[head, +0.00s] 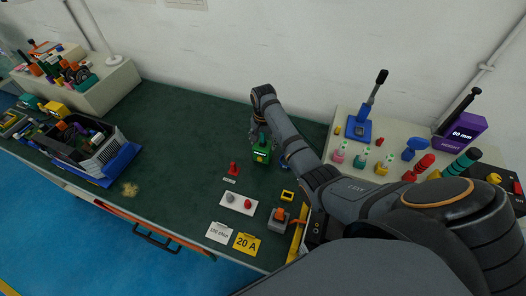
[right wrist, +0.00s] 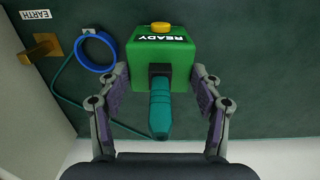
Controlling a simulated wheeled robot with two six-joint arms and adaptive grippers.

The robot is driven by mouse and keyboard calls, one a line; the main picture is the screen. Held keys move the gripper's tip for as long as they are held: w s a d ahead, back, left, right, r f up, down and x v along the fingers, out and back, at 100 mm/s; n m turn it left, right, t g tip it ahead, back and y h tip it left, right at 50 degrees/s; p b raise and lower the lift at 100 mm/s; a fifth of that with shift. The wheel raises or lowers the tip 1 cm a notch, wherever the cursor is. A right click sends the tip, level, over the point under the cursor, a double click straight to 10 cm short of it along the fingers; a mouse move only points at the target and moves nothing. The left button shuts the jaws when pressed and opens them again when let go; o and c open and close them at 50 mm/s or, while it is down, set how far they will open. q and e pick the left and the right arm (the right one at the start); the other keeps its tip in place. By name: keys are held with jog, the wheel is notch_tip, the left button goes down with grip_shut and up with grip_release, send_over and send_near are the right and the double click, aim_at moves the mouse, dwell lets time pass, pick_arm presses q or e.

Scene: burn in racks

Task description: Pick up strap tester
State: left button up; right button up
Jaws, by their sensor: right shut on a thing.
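The strap tester looks like a green box (head: 262,153) with a yellow button and a display reading READY; it is large in the right wrist view (right wrist: 160,56). A teal plug-like part (right wrist: 160,105) sticks out of its near side. My right gripper (head: 259,136) is at the tester's far side, with one finger on each side of the box. In the right wrist view the right gripper (right wrist: 160,72) is shut on the green box. I cannot tell whether the box is off the mat. My left gripper is not in view.
Beside the tester lie a blue ring (right wrist: 115,51) with a cord, a brass block (right wrist: 40,48) and an EARTH label (right wrist: 35,14). The green mat's left-middle (head: 175,130) is clear.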

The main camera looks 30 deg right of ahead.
jog(key=shift+r, duration=1.35)
jog(key=w+a+r+b, duration=0.1)
jog(key=w+a+r, duration=0.1)
jog(key=a+r, duration=0.1)
jog(key=w+a+r+b, duration=0.2)
jog(key=a+r, duration=0.2)
jog(key=a, duration=0.1)
jog(key=w+a+r+b, duration=0.1)
jog(key=a+r+b, duration=0.1)
jog(key=a+r, duration=0.1)
jog(key=shift+w+a+r, duration=0.1)
jog(key=shift+w+a, duration=0.1)
jog(key=shift+a, duration=0.25)
jog(key=shift+w+a+r, duration=0.1)
jog(key=shift+w+a, duration=0.1)
jog(key=shift+a, duration=0.25)
